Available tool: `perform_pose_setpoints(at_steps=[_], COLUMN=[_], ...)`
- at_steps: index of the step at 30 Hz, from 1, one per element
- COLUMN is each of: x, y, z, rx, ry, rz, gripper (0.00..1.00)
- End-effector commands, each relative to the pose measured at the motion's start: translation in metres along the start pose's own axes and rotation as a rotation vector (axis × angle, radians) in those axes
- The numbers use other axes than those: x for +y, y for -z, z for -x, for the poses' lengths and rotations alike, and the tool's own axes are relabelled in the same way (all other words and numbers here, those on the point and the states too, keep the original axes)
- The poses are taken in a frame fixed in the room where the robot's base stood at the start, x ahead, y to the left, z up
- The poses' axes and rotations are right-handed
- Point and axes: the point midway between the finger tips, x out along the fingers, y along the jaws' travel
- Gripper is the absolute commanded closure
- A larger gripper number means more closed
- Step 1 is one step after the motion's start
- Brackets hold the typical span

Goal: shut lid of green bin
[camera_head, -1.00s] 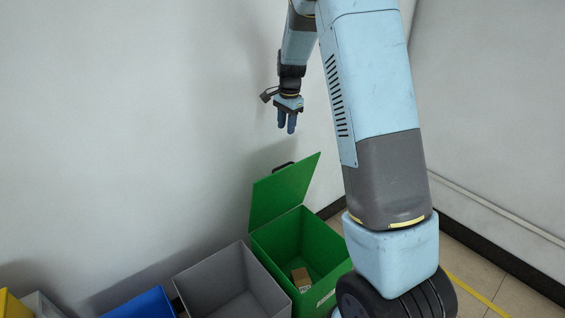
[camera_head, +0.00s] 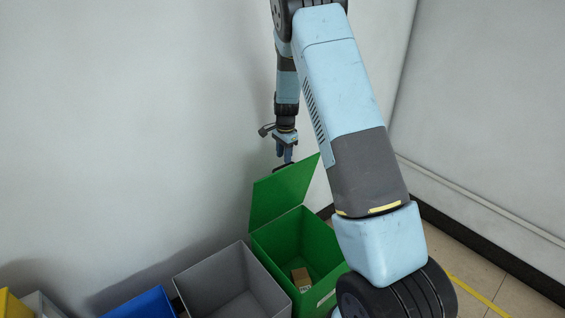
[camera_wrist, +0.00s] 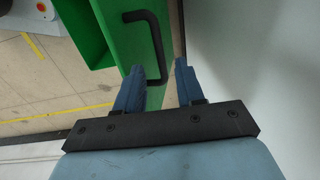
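The green bin (camera_head: 318,246) stands with its lid (camera_head: 283,192) raised at its back, near the wall. A small brown box (camera_head: 300,276) lies inside. My gripper (camera_head: 284,160) is just above the lid's top edge, by the dark handle, which it partly hides. In the wrist view the green lid (camera_wrist: 118,30) is seen close up with its black handle (camera_wrist: 154,32). My gripper (camera_wrist: 160,66) is open there, with the near end of the handle between its two blue fingers. I cannot tell whether a finger touches the handle.
A grey open bin (camera_head: 228,283) stands left of the green one, then a blue bin (camera_head: 146,303) and a yellow one (camera_head: 12,306). The pale wall (camera_head: 120,120) is close behind. Tiled floor (camera_head: 480,268) with a yellow line lies at right.

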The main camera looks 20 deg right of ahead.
Motion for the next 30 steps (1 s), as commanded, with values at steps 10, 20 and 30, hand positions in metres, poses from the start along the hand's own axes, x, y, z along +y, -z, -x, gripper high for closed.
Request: perform_pose_setpoints(at_steps=[10,20,30], x=[0.0,0.0,0.0], y=[0.0,0.0,0.0], z=[-0.034,-0.037,-0.036], rx=[0.0,0.0,0.0], ry=[0.0,0.0,0.0], rz=[-0.001,0.0,0.0], gripper=[0.62,0.62,0.95])
